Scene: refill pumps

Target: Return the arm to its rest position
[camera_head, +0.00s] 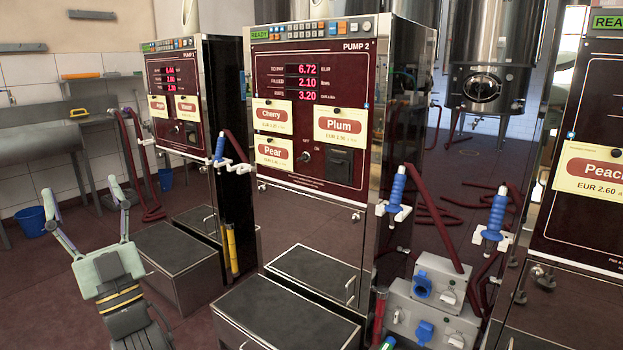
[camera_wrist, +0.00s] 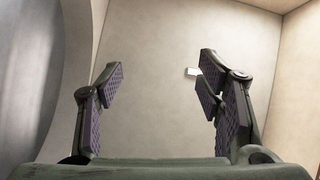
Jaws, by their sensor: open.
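My gripper (camera_head: 86,200) shows at the lower left of the head view, pointing up, with its two fingers spread wide and nothing between them. It stands in open air in front of the left pump and the grey counter, touching nothing that I can see. In the wrist view my gripper (camera_wrist: 157,95) also shows open and empty, with both purple-padded fingers apart.
Pump 1 (camera_head: 178,72) and Pump 2 (camera_head: 282,190) stand right of my gripper, with dark steps (camera_head: 290,318) in front. Blue nozzles (camera_head: 397,188) hang at their sides. A socket box (camera_head: 435,300) stands low right. A grey counter (camera_head: 40,143) and blue bucket (camera_head: 31,221) are at left.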

